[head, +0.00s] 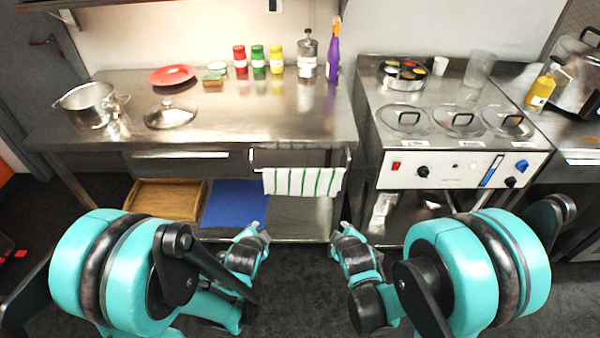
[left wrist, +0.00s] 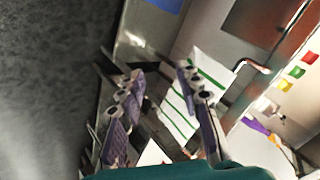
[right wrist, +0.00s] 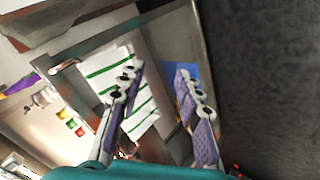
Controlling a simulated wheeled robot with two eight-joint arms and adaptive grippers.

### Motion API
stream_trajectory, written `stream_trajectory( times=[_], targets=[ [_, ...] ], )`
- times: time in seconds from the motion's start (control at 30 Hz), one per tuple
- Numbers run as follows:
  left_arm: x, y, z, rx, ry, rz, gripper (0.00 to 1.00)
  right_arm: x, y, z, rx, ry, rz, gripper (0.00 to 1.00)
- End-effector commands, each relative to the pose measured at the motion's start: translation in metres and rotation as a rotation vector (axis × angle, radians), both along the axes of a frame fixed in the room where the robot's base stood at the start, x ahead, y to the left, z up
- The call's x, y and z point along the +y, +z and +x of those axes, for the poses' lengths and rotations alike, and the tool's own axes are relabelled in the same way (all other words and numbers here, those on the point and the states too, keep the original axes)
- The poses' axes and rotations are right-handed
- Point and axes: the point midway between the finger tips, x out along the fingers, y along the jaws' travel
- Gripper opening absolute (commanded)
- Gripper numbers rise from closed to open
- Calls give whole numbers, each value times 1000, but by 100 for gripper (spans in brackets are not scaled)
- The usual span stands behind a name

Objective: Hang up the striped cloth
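The striped cloth (head: 303,182), white with green stripes, hangs over the metal rail (head: 258,170) at the front of the steel table. It also shows in the left wrist view (left wrist: 176,115) and in the right wrist view (right wrist: 100,70), partly hidden behind fingers. My left gripper (head: 262,230) is below and left of the cloth in the head view, and its fingers (left wrist: 160,72) are apart with nothing between them. My right gripper (head: 338,230) is below and right of the cloth, with its fingers (right wrist: 159,70) apart and empty. Neither gripper touches the cloth.
The steel table (head: 240,115) holds a pot (head: 88,105), a lid (head: 170,116), a red plate (head: 172,75), several jars and a purple bottle (head: 333,55). A lower shelf carries a wooden tray (head: 135,205) and a blue mat (head: 236,203). A cooking unit (head: 455,172) stands to the right.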

Motion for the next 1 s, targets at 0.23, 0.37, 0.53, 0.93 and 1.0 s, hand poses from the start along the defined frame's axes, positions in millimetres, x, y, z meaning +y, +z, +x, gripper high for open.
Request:
stream_trajectory(
  times=[0.23,0.37,0.53,0.93,1.0],
  targets=[
    [0,0,0,0,0,0,34,0,0,0,0,0,0,34],
    [1,4,-1,3,12,-11,34,-1,4,-1,3,-12,11,34],
    [12,30,-11,26,106,-97,34,-12,30,-11,26,-105,96,34],
    [46,110,-89,115,504,-442,34,-46,110,-89,115,-504,442,34],
    [50,120,-106,128,570,-498,34,-50,120,-106,128,-570,498,34]
  ],
)
